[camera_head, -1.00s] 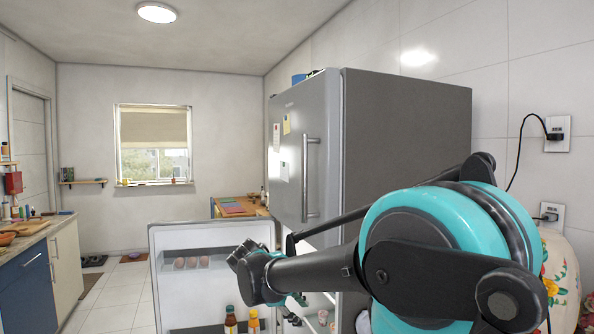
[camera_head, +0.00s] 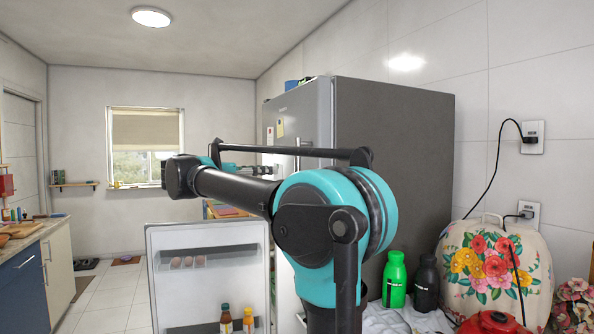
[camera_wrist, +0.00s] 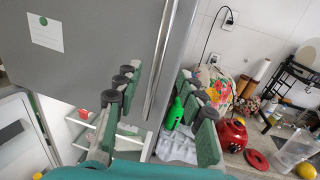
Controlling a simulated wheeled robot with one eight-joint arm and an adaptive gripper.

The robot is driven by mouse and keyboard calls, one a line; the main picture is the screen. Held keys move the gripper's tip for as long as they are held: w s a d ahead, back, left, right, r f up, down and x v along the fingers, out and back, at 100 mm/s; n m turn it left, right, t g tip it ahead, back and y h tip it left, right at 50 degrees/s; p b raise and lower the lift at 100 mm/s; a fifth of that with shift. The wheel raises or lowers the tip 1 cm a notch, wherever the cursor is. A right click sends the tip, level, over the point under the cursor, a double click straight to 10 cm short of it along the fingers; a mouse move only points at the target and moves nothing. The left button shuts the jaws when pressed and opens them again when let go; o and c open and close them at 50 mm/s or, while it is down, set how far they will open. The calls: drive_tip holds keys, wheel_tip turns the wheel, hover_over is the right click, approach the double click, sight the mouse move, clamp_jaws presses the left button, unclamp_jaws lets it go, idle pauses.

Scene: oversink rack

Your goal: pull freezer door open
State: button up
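The refrigerator's upper door (camera_head: 301,118) is grey and shut, with a vertical metal handle (camera_head: 299,141) that my arm partly hides. In the wrist view the handle (camera_wrist: 166,62) runs down between the fingers of my gripper (camera_wrist: 160,82). The gripper is open, with green-padded fingers on both sides of the handle in the picture; I cannot tell whether they touch it. The lower door (camera_head: 208,240) stands open, with eggs and bottles on its shelves. In the head view my arm largely hides the gripper.
To the right, a counter holds a green bottle (camera_head: 395,280), a black bottle (camera_head: 426,284), a flowered cover (camera_head: 497,258) and a red pot (camera_wrist: 232,134). A counter (camera_head: 38,240) stands at the left.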

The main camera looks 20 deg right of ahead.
drive_tip(key=x, duration=1.2)
drive_tip(key=shift+d+f, duration=0.1)
drive_tip(key=shift+d, duration=0.05)
clamp_jaws()
